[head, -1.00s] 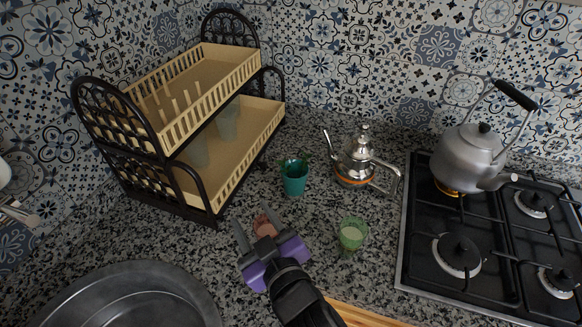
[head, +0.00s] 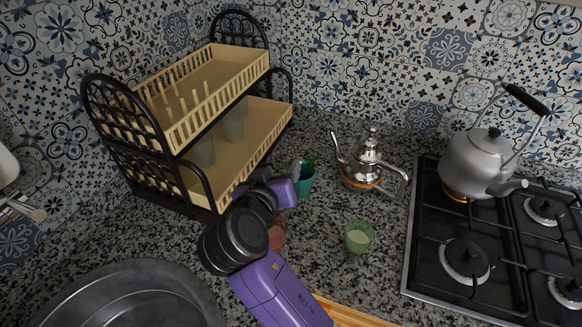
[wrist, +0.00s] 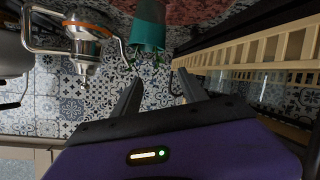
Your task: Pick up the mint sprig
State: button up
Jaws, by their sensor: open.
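The mint sprig (wrist: 131,58) shows in the wrist view as thin green leaves poking out of the mouth of a teal cup (wrist: 149,28). In the head view the teal cup (head: 306,182) stands on the counter, with a little green at its rim, partly behind my gripper (head: 284,183). In the wrist view my gripper (wrist: 158,84) is open, with nothing between its two dark fingers. The fingers point toward the cup and leaves, which lie beyond the tips and slightly left. The fingers are hard to make out in the head view.
A two-tier dish rack (head: 190,140) stands close on the left. A silver teapot (head: 366,165) stands just right of the cup. A green glass (head: 358,238) and a reddish-brown object (head: 277,234) are nearer. The stove holds a kettle (head: 480,163).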

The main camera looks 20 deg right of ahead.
aim_at(287, 161)
jog(key=shift+p+x, duration=0.55)
jog(key=shift+x, duration=1.85)
jog(key=shift+r, duration=0.15)
grip_shut()
